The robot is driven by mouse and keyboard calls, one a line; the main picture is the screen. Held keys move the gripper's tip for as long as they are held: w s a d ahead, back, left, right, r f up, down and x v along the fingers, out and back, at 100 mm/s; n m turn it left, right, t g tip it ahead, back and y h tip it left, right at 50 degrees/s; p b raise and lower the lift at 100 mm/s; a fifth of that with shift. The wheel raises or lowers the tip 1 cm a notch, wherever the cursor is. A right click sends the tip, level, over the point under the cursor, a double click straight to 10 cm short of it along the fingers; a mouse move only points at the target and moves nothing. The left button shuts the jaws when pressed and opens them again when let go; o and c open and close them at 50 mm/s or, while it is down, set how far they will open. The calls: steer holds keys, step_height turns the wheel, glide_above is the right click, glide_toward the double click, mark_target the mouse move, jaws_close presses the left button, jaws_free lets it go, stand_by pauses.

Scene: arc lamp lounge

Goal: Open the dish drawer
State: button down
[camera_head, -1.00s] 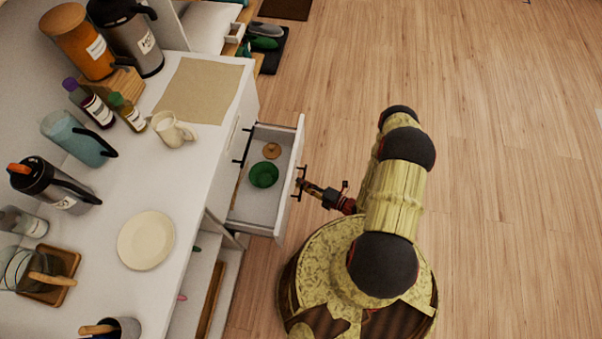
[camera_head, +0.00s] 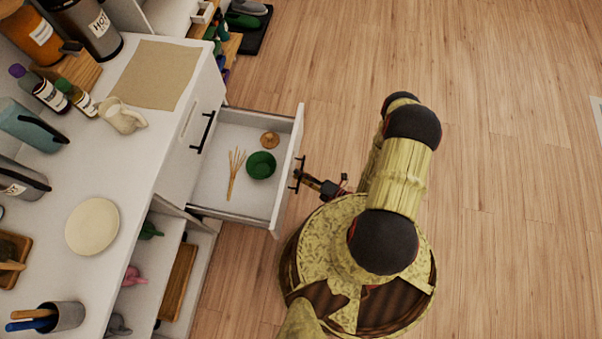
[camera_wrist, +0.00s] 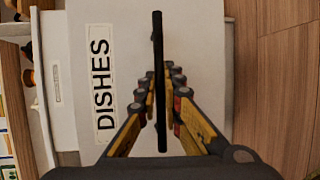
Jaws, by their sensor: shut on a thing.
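The dish drawer (camera_head: 209,188) is white and stands pulled well out of the white cabinet in the head view. Inside lie a green bowl (camera_head: 261,165), a round wooden piece (camera_head: 270,139) and a whisk-like wooden utensil (camera_head: 235,172). In the wrist view its front (camera_wrist: 197,30) bears a "DISHES" label (camera_wrist: 101,88). The black bar handle (camera_wrist: 158,40) runs between the fingers of my gripper (camera_wrist: 162,90). My gripper is shut on this handle, and it also shows at the drawer front in the head view (camera_head: 303,177).
A second black handle (camera_head: 203,132) is on a closed cabinet front beside the open drawer. The counter (camera_head: 140,165) holds a plate (camera_head: 92,226), a cream jug (camera_head: 123,116), bottles and flasks. Open shelves with small items lie below. The wooden floor to the right is clear.

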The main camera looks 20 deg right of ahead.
steer(key=c, duration=2)
jaws_free()
steer(key=shift+o, duration=0.2)
steer(key=v, duration=1.2)
steer(key=shift+r, duration=0.1)
